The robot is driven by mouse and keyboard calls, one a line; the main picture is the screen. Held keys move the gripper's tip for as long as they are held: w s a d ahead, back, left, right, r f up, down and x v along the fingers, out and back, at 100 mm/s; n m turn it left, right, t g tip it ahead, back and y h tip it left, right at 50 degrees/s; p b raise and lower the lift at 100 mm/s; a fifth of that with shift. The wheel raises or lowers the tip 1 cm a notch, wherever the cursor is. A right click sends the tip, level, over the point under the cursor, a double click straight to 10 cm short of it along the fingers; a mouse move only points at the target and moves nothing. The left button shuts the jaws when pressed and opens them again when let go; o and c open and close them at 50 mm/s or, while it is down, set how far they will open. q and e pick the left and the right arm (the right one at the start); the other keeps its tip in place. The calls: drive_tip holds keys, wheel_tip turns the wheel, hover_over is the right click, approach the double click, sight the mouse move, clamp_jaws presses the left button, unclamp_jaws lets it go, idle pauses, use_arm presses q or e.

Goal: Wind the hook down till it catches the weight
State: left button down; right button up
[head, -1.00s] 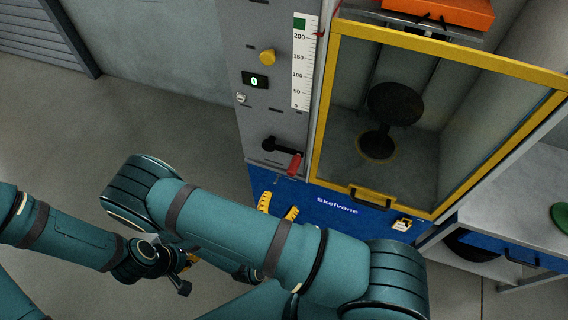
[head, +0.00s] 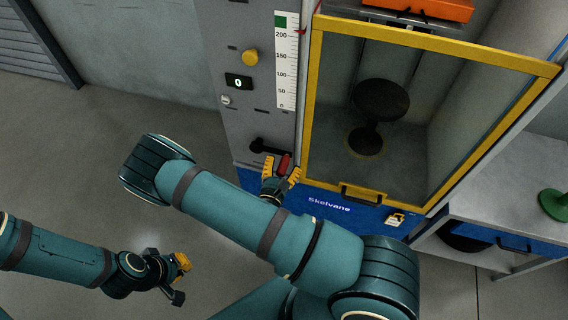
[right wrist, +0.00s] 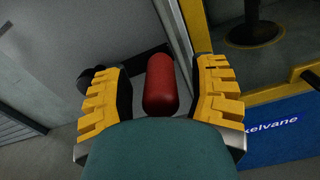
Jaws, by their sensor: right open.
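A crank with a black arm (head: 262,146) and a red handle (head: 285,162) is on the grey front panel of the machine. My right gripper (head: 281,169) is open, with its yellow-padded fingers on either side of the red handle. In the right wrist view the handle (right wrist: 161,84) stands between the open fingers (right wrist: 163,90), with a gap on each side. My left gripper (head: 181,279) is at the lower left, open and empty, far from the machine. An orange block (head: 440,8) is cut off at the top edge; I cannot make out a hook or tell whether this is the weight.
A yellow-framed clear door (head: 308,110) closes the chamber, which holds a dark round stool (head: 380,100). A bench (head: 500,190) is at right.

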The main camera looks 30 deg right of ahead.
drive_tip(key=shift+w+d, duration=0.35)
drive_tip(key=shift+d, duration=0.1)
clamp_jaws()
drive_tip(key=shift+r, duration=0.15)
